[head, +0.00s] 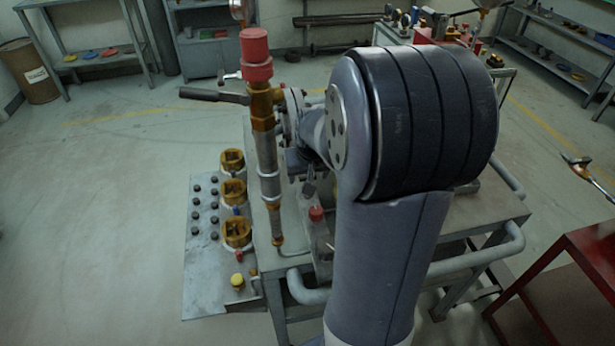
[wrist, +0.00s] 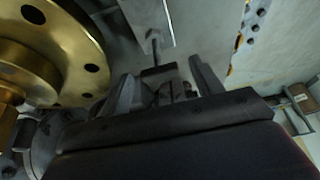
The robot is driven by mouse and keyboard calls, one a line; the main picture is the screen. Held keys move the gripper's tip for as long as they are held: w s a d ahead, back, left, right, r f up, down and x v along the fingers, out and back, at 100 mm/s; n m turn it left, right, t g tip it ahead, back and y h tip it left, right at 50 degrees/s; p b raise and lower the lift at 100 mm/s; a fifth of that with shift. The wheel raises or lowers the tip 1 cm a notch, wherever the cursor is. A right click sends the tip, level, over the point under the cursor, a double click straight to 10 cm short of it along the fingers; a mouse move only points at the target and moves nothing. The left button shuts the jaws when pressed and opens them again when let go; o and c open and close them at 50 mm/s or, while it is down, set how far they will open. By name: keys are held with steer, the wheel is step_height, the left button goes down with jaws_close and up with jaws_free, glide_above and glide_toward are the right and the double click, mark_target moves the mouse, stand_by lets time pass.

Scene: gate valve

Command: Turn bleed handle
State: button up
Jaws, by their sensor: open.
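In the wrist view my gripper (wrist: 161,74) is open, its two grey fingers spread apart. A dark block on a thin metal stem (wrist: 155,46) shows between and just beyond the fingertips. It may be the bleed handle, but I cannot tell for sure, nor whether the fingers touch it. A large brass flange (wrist: 72,45) with bolt holes fills the left of that view. In the head view my arm covers much of the bench, and the gripper cannot be made out clearly. A dark lever (head: 213,95) sticks out left from the valve pipe (head: 265,150), which has a red cap (head: 256,55).
A side panel (head: 205,255) left of the bench carries black buttons, several brass fittings (head: 235,192) and a yellow knob (head: 237,281). Grey pipe rails (head: 478,258) edge the bench. A red table (head: 580,270) stands at right. The floor at left is clear.

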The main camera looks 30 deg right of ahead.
steer(key=shift+x, duration=0.9)
steer(key=c, duration=1)
